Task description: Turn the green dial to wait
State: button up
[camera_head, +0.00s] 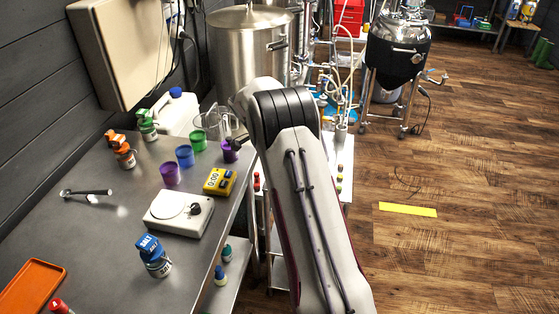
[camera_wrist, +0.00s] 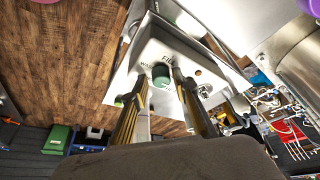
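The green dial (camera_wrist: 161,75) is on the front of a pale panel (camera_wrist: 147,50) in the wrist view. Dark lettering that looks like FILL is above the dial, and smaller lettering, hard to read, is at its left. My gripper (camera_wrist: 162,78) points at the panel with its two fingers apart. The dial shows between the fingertips, with narrow gaps at both sides. I cannot tell whether either finger touches it. A pointer mark on the dial is too small to make out. In the head view my arm hides the gripper, and the dial is not visible.
In the wrist view, a small orange-brown spot (camera_wrist: 198,72) and a metal fitting (camera_wrist: 205,90) are right of the dial. In the head view, a steel table (camera_head: 100,225) holds cups, bottles, a yellow timer (camera_head: 219,181) and a white stirrer (camera_head: 178,213). Wooden floor (camera_head: 470,240) lies right.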

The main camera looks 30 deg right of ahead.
jog(key=shift+r+n, duration=0.1)
jog(key=shift+n, duration=0.2)
dwell(0.4)
jog(key=shift+d+n+t, duration=0.1)
jog(key=shift+n+t, duration=0.7)
jog(key=shift+n, duration=0.9)
jog(key=shift+s+n+t+y, duration=0.1)
jog(key=shift+n+t+y, duration=0.35)
jog(key=shift+n, duration=1.25)
jog(key=shift+d+n+t, duration=0.1)
jog(key=shift+n+t, duration=0.25)
jog(key=shift+n, duration=0.25)
jog(key=shift+s+n+t+y, duration=0.1)
jog(key=shift+n+t+y, duration=0.25)
jog(key=shift+n, duration=0.9)
jog(key=shift+n+t+y, duration=0.15)
jog(key=shift+n+y, duration=0.35)
jog(key=shift+n, duration=0.75)
jog(key=shift+d+n+y, duration=0.2)
jog(key=shift+n+y, duration=0.7)
jog(key=shift+n, duration=1.3)
jog(key=v, duration=0.8)
jog(key=s+a+r+m+g, duration=0.1)
jog(key=s+a+r, duration=0.2)
jog(key=s+a, duration=0.5)
jog(key=s+a+r+m+g, duration=0.1)
jog(key=s+a+r+m, duration=0.1)
jog(key=s+a, duration=0.6)
jog(key=shift+s+r, duration=0.55)
jog(key=shift+s, duration=0.9)
